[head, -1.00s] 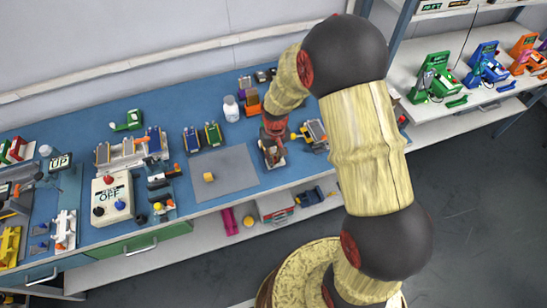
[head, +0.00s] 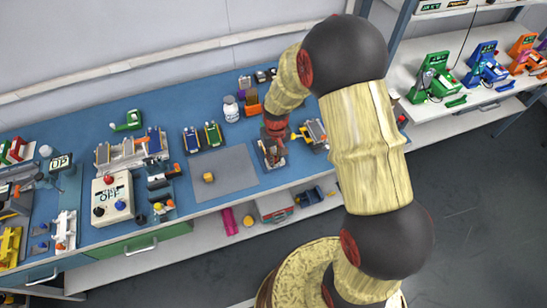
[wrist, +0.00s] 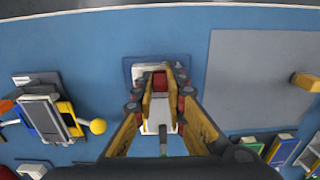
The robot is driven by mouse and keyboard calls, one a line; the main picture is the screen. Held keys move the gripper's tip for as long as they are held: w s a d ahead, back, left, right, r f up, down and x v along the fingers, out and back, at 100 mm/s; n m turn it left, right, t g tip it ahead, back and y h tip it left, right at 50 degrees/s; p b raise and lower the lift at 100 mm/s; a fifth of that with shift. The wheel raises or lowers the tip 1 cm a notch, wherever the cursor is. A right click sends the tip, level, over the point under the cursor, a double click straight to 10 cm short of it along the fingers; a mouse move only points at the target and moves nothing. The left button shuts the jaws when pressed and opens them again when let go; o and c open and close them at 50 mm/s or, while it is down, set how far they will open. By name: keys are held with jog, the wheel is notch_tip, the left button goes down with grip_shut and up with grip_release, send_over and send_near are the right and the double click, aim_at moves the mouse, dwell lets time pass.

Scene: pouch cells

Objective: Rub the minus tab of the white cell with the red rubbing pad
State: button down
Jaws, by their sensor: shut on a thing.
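The white cell (wrist: 150,124) lies in a dark blue holder (wrist: 128,66) below my gripper (wrist: 160,84) in the wrist view. My gripper's yellow-brown fingers are shut on the red rubbing pad (wrist: 160,80), which shows as a small red patch between the fingertips. The pad is over the far end of the cell; I cannot tell whether it touches a tab. The fingers hide much of the cell, and I cannot read the tab marks. In the head view, my gripper (head: 274,140) points down over the holder (head: 281,163).
A grey mat (head: 235,175) with a yellow block (head: 208,177) lies left of the holder. A grey device with a yellow ball knob (wrist: 97,126) stands on the other side. A white bottle (head: 231,108) and two upright cells (head: 212,134) stand nearby.

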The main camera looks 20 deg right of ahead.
jog(key=shift+s+r+p, duration=0.1)
jog(key=shift+r+p, duration=2.45)
jog(key=shift+r, duration=1)
